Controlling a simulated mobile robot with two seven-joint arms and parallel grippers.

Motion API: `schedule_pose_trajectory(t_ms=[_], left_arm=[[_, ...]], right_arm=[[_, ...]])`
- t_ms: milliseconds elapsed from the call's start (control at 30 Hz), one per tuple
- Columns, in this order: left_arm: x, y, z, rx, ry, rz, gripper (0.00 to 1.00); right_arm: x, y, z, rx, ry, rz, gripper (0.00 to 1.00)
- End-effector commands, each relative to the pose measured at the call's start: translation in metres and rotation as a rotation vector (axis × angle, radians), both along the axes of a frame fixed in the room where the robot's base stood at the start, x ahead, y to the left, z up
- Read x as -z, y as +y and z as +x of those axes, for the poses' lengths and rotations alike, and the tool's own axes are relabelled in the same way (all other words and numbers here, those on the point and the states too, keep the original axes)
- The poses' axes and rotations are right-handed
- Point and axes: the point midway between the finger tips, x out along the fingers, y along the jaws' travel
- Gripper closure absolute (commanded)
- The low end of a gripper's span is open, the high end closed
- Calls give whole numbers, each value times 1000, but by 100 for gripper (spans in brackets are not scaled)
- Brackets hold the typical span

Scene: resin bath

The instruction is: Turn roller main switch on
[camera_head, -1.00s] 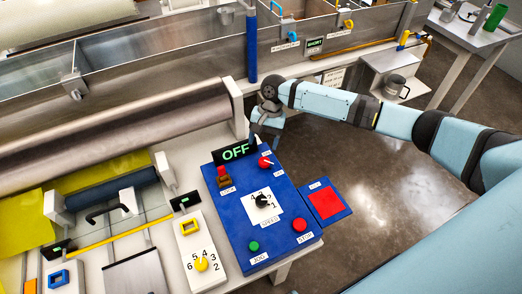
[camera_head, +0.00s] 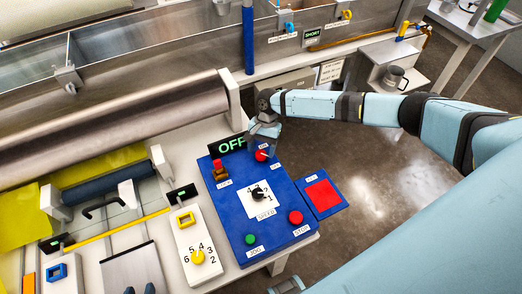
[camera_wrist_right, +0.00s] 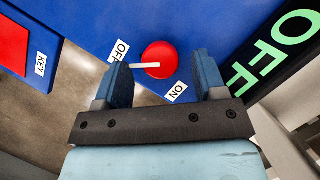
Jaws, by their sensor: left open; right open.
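The main switch is a red round knob (camera_head: 262,155) with a white pointer, at the top right of the blue control panel (camera_head: 228,224). In the right wrist view the knob (camera_wrist_right: 160,60) lies between OFF and ON labels, its pointer toward the OFF side. The display (camera_head: 232,145) beside it reads OFF in green. My right gripper (camera_head: 264,140) is over the knob; in the wrist view its open fingers (camera_wrist_right: 163,80) stand either side of it, with gaps. My left gripper (camera_head: 139,289) shows only dark fingertips, apart, at the bottom edge.
The panel also bears a black speed dial (camera_head: 257,193), a red stop button (camera_head: 295,217), a green jog button (camera_head: 250,239) and a red-and-brown switch (camera_head: 220,172). A red pad (camera_head: 323,194) sits at right. A large metal roller (camera_head: 120,135) lies behind.

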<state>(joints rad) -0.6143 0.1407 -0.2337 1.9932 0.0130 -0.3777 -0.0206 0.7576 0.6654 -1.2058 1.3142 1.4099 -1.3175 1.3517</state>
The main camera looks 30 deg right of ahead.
Motion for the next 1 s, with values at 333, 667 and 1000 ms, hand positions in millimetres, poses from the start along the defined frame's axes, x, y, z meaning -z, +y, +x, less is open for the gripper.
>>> schedule_pose_trajectory(t_ms=[333,667,1000], left_arm=[[0,-1,0,1,1,-3,57],[0,-2,0,1,1,-3,57],[-4,-1,0,1,0,-3,57]], right_arm=[[13,4,-4,-1,0,0,36],[13,4,-4,-1,0,0,84],[12,5,-4,-32,0,1,85]])
